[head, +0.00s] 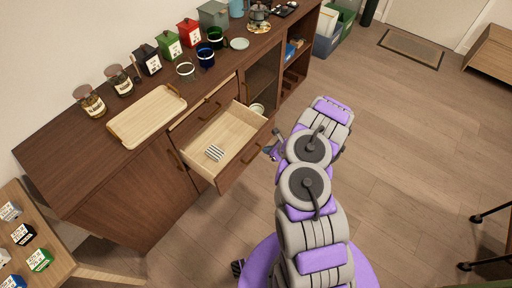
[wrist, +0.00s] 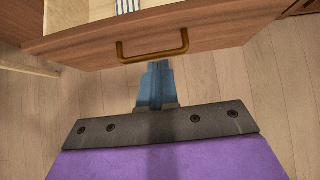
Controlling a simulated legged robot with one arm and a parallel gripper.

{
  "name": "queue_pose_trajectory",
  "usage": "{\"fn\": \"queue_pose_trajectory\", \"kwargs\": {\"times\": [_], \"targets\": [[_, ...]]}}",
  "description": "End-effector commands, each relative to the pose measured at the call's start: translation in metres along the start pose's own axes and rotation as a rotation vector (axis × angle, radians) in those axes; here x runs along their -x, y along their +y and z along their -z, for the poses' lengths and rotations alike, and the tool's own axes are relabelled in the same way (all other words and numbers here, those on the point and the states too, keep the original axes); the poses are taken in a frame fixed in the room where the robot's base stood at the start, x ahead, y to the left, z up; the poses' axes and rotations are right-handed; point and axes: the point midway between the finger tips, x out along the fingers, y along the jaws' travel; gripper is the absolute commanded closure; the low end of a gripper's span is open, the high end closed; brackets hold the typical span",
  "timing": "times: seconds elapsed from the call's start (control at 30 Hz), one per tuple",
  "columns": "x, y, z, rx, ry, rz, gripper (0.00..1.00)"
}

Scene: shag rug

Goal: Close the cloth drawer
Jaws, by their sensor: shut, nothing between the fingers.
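The cloth drawer (head: 206,140) is pulled out from the dark wood cabinet (head: 155,190), in the head view. A striped folded cloth (head: 215,153) lies inside it. In the wrist view the drawer front (wrist: 230,38) spans the top, with its brass handle (wrist: 153,55) facing me and the cloth (wrist: 128,6) partly visible behind it. My gripper (wrist: 157,68) is shut and empty, its tips just below the handle in the picture. In the head view my gripper (head: 272,151) is beside the drawer's front; I cannot tell whether it touches.
A wooden tray (head: 147,116), jars, canisters and cups stand on the cabinet top. A low table (head: 35,235) with small boxes is at lower left. The floor (head: 400,130) to the right is clear.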

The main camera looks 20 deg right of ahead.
Motion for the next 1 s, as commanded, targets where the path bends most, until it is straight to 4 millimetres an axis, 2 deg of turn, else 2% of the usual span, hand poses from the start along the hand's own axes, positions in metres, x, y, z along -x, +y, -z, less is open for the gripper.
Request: {"fn": "queue_pose_trajectory", "kwargs": {"times": [0.03, 0.2, 0.33, 0.6, 1.0], "targets": [[-0.013, 0.001, 0.001, 0.006, 0.002, -0.002, 1.00], [-0.045, 0.002, 0.003, 0.001, 0.003, -0.004, 1.00], [-0.056, -0.001, -0.014, 0.001, -0.003, -0.002, 1.00], [-0.067, -0.001, -0.028, 0.000, -0.003, -0.002, 1.00], [-0.068, -0.001, -0.028, 0.000, -0.002, -0.002, 1.00]]}}
